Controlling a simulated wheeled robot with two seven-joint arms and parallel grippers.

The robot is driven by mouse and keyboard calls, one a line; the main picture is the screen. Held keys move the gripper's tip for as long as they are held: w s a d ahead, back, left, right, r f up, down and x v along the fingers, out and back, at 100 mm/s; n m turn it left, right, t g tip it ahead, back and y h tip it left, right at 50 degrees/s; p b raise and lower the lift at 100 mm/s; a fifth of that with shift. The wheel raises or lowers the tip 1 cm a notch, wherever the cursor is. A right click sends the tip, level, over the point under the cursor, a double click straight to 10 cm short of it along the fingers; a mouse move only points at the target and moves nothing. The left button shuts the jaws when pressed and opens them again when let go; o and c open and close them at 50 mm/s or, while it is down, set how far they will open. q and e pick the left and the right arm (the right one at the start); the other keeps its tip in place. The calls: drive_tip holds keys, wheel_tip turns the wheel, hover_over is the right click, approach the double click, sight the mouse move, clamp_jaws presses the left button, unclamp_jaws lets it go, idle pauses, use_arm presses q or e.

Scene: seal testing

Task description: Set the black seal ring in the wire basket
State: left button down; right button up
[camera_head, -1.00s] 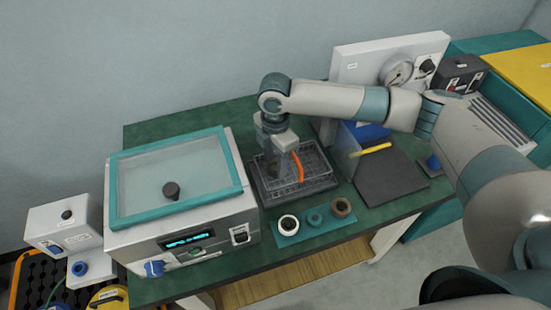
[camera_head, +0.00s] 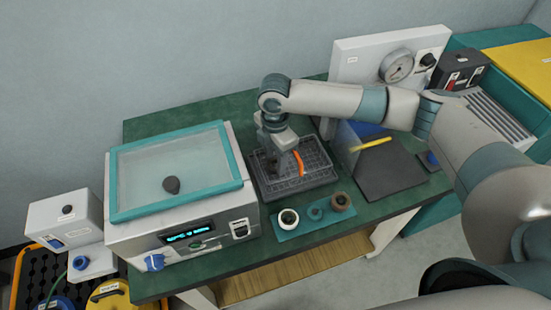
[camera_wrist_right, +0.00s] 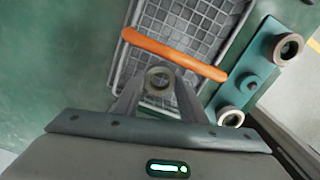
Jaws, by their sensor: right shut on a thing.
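The wire basket (camera_head: 318,160) is a grey mesh tray with an orange handle (camera_head: 299,163), on the green bench right of the teal-framed bath. In the right wrist view the basket mesh (camera_wrist_right: 205,18) lies beneath my gripper, with the orange handle (camera_wrist_right: 172,53) crossing in front. My right gripper (camera_head: 283,166) points down over the basket's left part. In the wrist view its fingers (camera_wrist_right: 159,90) are shut on a ring, the seal ring (camera_wrist_right: 158,77), which looks dark grey here. Whether the ring touches the mesh cannot be told. My left gripper is not in view.
A teal holder plate (camera_head: 300,228) in front of the basket carries a white ring (camera_head: 288,219), a teal piece (camera_head: 315,213) and a brown ring (camera_head: 341,201). The lidded bath (camera_head: 180,180) stands left. A dark board with a clear upright panel (camera_head: 390,175) is at right.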

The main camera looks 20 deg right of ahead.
drive_tip(key=shift+f, duration=0.55)
idle(0.4)
drive_tip(key=o, duration=1.2)
drive_tip(key=shift+c, duration=0.2)
wheel_tip(320, 180, up, 10)
drive_tip(key=p, duration=1.1)
